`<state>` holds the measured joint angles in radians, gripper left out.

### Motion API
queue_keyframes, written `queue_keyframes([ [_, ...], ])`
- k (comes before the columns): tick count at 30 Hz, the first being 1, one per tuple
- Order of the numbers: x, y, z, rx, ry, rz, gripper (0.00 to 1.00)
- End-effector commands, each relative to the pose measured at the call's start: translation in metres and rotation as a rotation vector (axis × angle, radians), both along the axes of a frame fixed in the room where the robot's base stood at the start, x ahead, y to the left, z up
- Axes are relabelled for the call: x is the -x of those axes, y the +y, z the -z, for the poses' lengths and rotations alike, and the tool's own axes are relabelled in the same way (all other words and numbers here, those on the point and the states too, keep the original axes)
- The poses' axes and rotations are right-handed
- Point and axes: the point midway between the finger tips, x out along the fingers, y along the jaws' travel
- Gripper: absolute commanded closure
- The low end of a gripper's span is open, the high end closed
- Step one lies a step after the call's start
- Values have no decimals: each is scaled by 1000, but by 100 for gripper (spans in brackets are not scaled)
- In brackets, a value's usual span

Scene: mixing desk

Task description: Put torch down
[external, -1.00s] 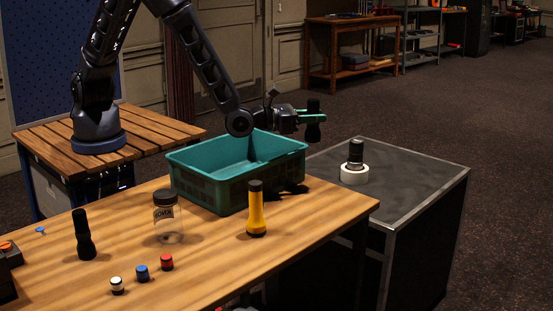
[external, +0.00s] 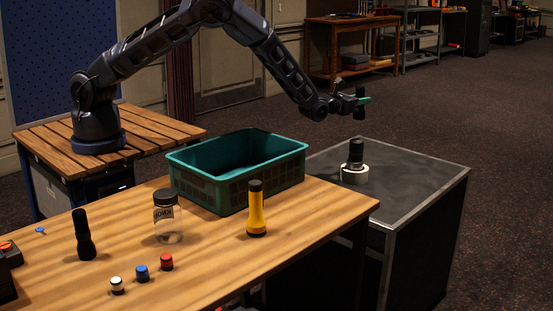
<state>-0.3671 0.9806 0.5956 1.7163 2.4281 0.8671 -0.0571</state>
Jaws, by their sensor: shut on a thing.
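My gripper (external: 361,100) is shut on a small black torch (external: 359,114) and holds it roughly upright in the air. They are above the far part of the dark-topped cabinet (external: 420,185) in the picture. A dark torch or similar cylinder (external: 356,151) stands at a white ring (external: 354,174) on that cabinet. A black torch (external: 84,238) and a yellow torch with a black top (external: 256,212) stand upright on the wooden table.
A teal crate (external: 205,187) stands at the wooden table's (external: 210,265) back edge. A clear jar (external: 166,220) and white, blue and red small pieces (external: 141,273) stand on the table. The cabinet's right and front top is clear.

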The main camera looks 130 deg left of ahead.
Motion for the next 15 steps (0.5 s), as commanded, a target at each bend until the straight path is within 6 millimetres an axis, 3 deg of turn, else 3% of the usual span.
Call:
queue_keyframes([
  [1, 14, 20, 3, -2, 0, -19, 98],
  [6, 56, 77, 13, -2, 1, -72, 98],
  [10, 83, 109, 20, -1, -1, -103, 98],
  [15, 105, 133, 24, -2, -1, -126, 98],
])
